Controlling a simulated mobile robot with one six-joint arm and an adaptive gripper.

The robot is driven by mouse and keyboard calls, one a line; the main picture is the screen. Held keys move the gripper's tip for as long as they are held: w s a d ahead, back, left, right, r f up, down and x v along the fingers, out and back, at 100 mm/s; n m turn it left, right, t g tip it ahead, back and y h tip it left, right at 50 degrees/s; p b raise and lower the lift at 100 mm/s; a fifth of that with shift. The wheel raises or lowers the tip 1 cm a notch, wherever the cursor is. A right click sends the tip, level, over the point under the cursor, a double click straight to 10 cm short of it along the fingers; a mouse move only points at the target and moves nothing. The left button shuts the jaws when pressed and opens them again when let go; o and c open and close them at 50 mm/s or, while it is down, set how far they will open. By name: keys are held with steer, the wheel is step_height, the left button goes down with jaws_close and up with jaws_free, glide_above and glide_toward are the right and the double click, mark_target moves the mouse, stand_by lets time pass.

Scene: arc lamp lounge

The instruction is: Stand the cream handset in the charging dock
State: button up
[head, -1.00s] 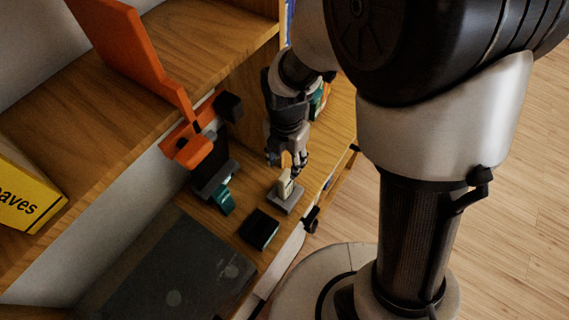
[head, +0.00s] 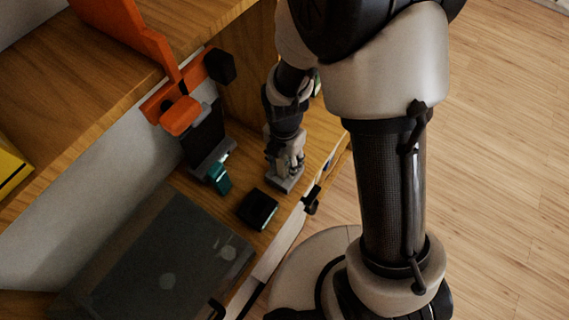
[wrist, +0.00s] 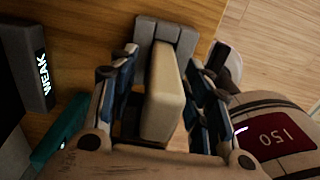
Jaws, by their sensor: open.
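The cream handset (wrist: 165,98) stands between the two fingers of my gripper (wrist: 169,58) in the wrist view, with a narrow gap visible on each side. The grey charging dock (wrist: 167,27) lies beyond it, at the handset's far end. In the head view my gripper (head: 284,167) points down just over the dock (head: 284,185), and its fingers hide most of the handset. The handset appears upright at the dock; how deep it sits is hidden. My gripper is open around it.
A black box (head: 258,208) sits left of the dock on the wooden shelf. A teal item (head: 220,178) and an orange stand (head: 180,115) are further left. A dark flat panel (head: 150,265) lies lower left. The shelf's front edge is close on the right.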

steer(key=shift+r, duration=0.1)
steer(key=shift+c, duration=0.5)
jaws_close()
